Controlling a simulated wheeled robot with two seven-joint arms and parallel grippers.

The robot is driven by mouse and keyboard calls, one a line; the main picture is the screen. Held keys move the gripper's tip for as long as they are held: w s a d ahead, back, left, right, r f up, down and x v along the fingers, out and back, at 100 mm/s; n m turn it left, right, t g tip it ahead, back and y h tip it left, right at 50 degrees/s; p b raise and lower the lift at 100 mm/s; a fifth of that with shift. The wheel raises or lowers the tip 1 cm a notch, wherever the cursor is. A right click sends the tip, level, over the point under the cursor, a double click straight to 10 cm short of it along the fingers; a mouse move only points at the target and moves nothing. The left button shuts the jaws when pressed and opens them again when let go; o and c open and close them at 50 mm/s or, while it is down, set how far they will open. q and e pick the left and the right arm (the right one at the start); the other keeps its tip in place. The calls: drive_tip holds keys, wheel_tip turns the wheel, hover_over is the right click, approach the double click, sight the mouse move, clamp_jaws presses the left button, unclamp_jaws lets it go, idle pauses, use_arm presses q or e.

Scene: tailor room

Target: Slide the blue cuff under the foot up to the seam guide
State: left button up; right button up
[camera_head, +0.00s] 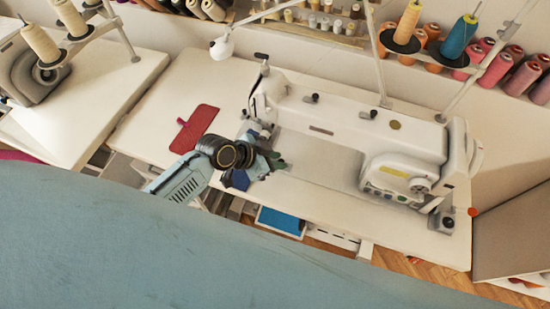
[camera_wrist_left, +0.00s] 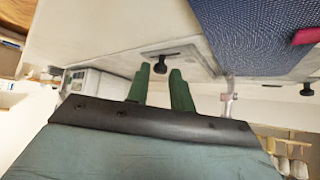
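The blue cuff (camera_head: 238,180) lies by the needle end of the white sewing machine (camera_head: 350,125), mostly hidden by my left gripper and wrist in the head view. In the left wrist view a blue woven cloth (camera_wrist_left: 250,35) with a pink-red tab (camera_wrist_left: 306,36) fills the upper right, beside the fingers. My left gripper (camera_head: 264,164) is over the front of the machine bed. Its green fingers (camera_wrist_left: 160,72) are apart with no cloth between them. The foot and seam guide are not clear. My right gripper is out of view.
A red cuff-like piece (camera_head: 195,128) lies flat on the white table (camera_head: 150,115) left of the machine. Thread cones (camera_head: 500,68) stand behind. A second machine (camera_head: 30,72) is at far left. A blue-filled tray (camera_head: 280,221) sits below the table's front edge.

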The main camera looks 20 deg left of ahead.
use_arm(q)
clamp_jaws()
drive_tip(key=shift+w+a, duration=0.1)
drive_tip(key=shift+a, duration=0.95)
drive_tip(key=shift+o, duration=1.8)
unclamp_jaws()
drive_tip(key=shift+a, duration=0.1)
